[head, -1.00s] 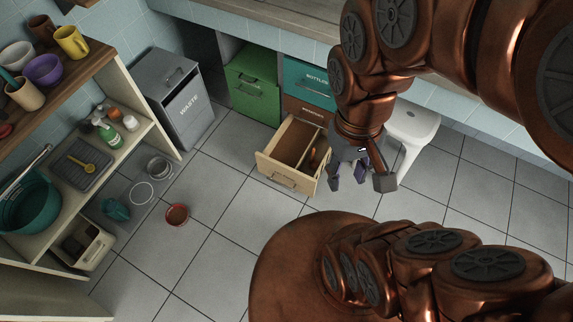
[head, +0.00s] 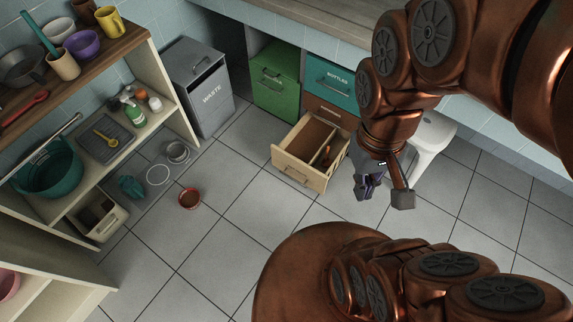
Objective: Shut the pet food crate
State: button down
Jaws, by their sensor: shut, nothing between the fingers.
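The pet food crate appears to be the light wooden pull-out crate (head: 299,173) in the middle of the head view, though its front label is too small to read. It stands pulled out from the unit under the counter, open at the top. Inside are a divider and a brown-orange item (head: 327,156). A gap shows between the fingers and the crate front. The crate's right side is partly hidden by my arm.
A grey waste bin (head: 202,95) stands left, a white stool (head: 431,138) right. A red bowl (head: 189,199) lies on the floor. Floor before the crate is clear.

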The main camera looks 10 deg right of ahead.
aim_at(300, 155)
jog(key=k, duration=0.3)
jog(key=u, duration=1.25)
jog(key=i, duration=0.65)
jog(key=u, duration=0.15)
